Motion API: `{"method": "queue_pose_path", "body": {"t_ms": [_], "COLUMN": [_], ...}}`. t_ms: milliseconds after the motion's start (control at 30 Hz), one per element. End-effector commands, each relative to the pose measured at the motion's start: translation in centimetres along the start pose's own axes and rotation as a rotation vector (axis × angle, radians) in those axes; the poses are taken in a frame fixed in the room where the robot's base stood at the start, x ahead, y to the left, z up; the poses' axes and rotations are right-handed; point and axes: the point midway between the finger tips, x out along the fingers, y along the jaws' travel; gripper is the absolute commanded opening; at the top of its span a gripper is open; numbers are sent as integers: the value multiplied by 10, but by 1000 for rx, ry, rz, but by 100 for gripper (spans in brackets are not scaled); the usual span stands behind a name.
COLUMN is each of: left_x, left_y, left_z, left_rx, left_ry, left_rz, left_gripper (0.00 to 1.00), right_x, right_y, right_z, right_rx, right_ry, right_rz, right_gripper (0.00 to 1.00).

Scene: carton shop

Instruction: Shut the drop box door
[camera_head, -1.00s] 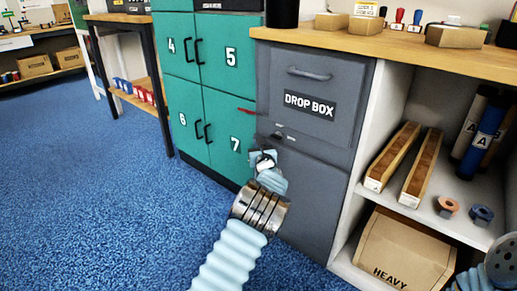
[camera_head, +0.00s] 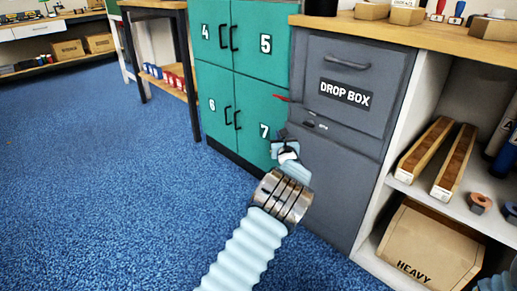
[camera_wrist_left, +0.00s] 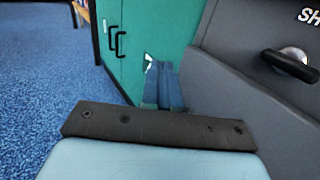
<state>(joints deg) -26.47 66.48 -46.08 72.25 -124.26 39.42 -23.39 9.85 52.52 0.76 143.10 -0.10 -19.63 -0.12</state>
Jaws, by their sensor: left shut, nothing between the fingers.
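The drop box (camera_head: 345,70) is a dark grey cabinet with a "DROP BOX" label and a bar handle on its upper front. A small dark latch (camera_head: 316,125) sits below the label. My left gripper (camera_head: 283,143) is shut and empty at the cabinet's lower left front edge; contact is unclear. My right gripper is out of view.
Teal lockers (camera_head: 262,75) stand left of the drop box. A white shelf unit (camera_head: 402,185) to the right holds two long trays and a "HEAVY" carton (camera_head: 425,250). A wooden counter (camera_head: 440,33) runs above. Blue carpet (camera_head: 110,190) is clear on the left.

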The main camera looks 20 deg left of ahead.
Motion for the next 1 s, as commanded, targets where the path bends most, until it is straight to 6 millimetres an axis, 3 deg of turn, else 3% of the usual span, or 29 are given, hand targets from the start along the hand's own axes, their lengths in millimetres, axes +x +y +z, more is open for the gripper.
{"method": "queue_pose_path", "body": {"t_ms": [500, 800, 867, 967, 1000], "left_x": [-46, -55, -56, -66, -76], "left_y": [61, 74, 81, 106, 120], "left_z": [-1, -4, -14, -50, -71], "left_rx": [-1, -7, -26, -101, -148], "left_ry": [4, 14, 47, 174, 249], "left_rz": [1, 6, 30, 122, 178], "left_gripper": [0, 0, 0, 0, 0], "right_x": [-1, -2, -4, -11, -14], "right_y": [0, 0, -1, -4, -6], "right_z": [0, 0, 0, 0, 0], "right_rx": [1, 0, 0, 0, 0], "right_ry": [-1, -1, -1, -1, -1], "right_rz": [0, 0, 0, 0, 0], "right_gripper": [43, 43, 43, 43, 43]}}
